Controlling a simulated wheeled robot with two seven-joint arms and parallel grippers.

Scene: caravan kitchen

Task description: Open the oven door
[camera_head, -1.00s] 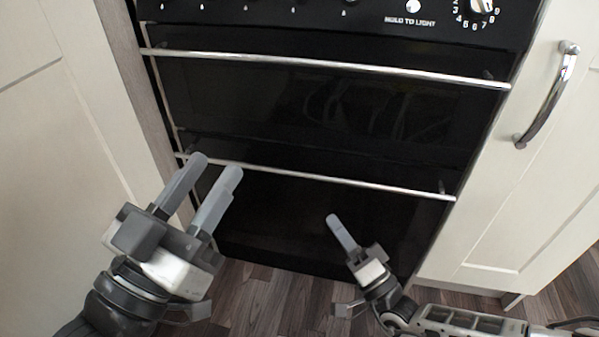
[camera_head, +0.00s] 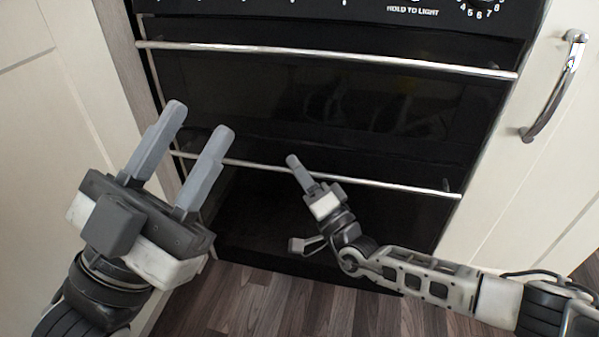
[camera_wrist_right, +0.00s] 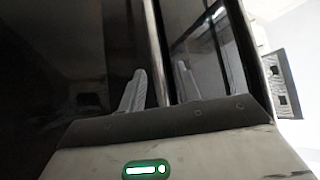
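The black oven has an upper door (camera_head: 330,97) and a lower door (camera_head: 262,205), and both look shut. A silver handle bar (camera_head: 400,64) crosses the upper door, and a second silver bar (camera_head: 385,183) crosses the lower door. My right gripper (camera_head: 293,162) is at the lower bar, left of its middle; one finger hides the other in the head view. In the right wrist view its open fingers (camera_wrist_right: 162,85) lie on either side of the bar (camera_wrist_right: 156,45), apart from it. My left gripper (camera_head: 198,120) is open and empty, in front of the oven's left side.
A cream cupboard with a curved silver handle (camera_head: 556,88) stands right of the oven. Another cream panel (camera_head: 50,130) is on the left. The control panel (camera_head: 440,14) is along the top. Wood floor (camera_head: 255,305) lies below.

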